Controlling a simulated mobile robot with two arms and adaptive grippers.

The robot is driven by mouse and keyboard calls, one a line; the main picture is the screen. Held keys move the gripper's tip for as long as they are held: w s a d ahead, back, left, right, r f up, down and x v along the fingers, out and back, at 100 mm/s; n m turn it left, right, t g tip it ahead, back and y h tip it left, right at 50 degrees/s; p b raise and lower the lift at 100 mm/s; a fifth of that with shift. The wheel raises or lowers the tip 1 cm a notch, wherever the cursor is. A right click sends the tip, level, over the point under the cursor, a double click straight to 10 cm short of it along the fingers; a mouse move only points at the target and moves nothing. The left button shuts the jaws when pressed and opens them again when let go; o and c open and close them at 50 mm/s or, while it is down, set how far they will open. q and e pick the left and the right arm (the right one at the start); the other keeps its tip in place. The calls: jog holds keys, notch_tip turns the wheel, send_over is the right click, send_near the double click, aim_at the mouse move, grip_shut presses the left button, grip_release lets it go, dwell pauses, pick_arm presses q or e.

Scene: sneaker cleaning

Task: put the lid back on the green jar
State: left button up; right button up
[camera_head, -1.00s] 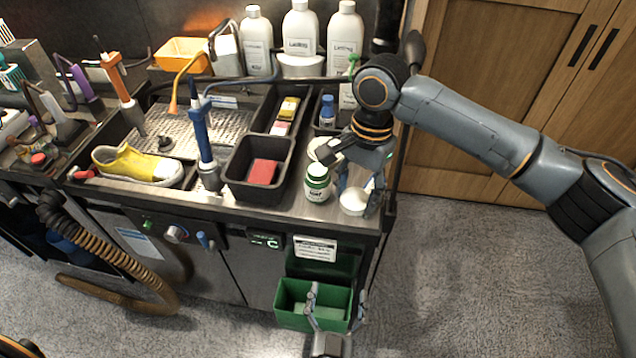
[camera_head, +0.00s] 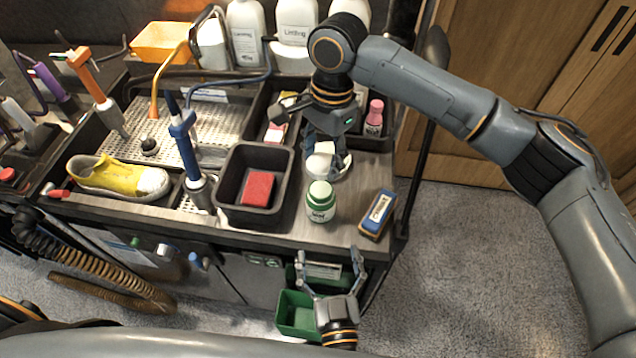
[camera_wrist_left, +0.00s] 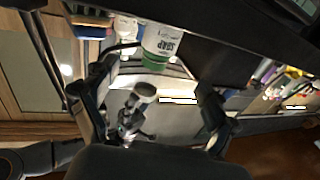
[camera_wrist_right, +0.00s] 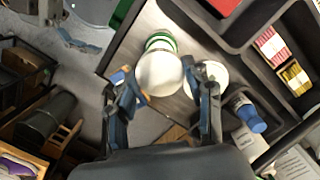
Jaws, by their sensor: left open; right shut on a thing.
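The green jar (camera_head: 320,207), white-labelled with a green top, stands upright on the counter. It appears inverted in the left wrist view (camera_wrist_left: 163,42). My right gripper (camera_head: 324,148) is just behind the jar and shut on the white lid (camera_head: 318,164). The lid also shows in the right wrist view (camera_wrist_right: 160,74), where it covers part of the jar. The lid looks apart from the jar in the head view. My left gripper (camera_head: 328,254) is open and empty, in front of and below the counter edge.
A black tray (camera_head: 231,180) with a red block stands left of the jar. A pink bottle (camera_head: 374,118) stands behind. A white disc (camera_wrist_right: 213,74) lies beside the lid in the right wrist view. A green bin (camera_head: 297,314) hangs below.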

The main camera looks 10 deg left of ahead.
aim_at(322, 212)
pick_arm(q)
jog(key=shift+w+f, duration=0.1)
jog(key=shift+w, duration=0.2)
pick_arm(e)
jog(key=shift+w+a, duration=0.1)
jog(key=shift+w, duration=0.2)
jog(key=shift+s+d+r, duration=0.2)
jog(key=shift+s+r, duration=0.05)
jog(key=shift+s, duration=0.45)
pick_arm(q)
jog(key=x, duration=1.1)
jog(key=shift+w, duration=0.1)
pick_arm(e)
jog(key=shift+w+f, duration=0.15)
jog(key=shift+w, duration=0.15)
pick_arm(q)
jog(key=c, duration=1.8)
jog(key=shift+o, duration=0.2)
pick_arm(e)
jog(key=shift+a+f, duration=0.1)
jog(key=shift+f, duration=2.4)
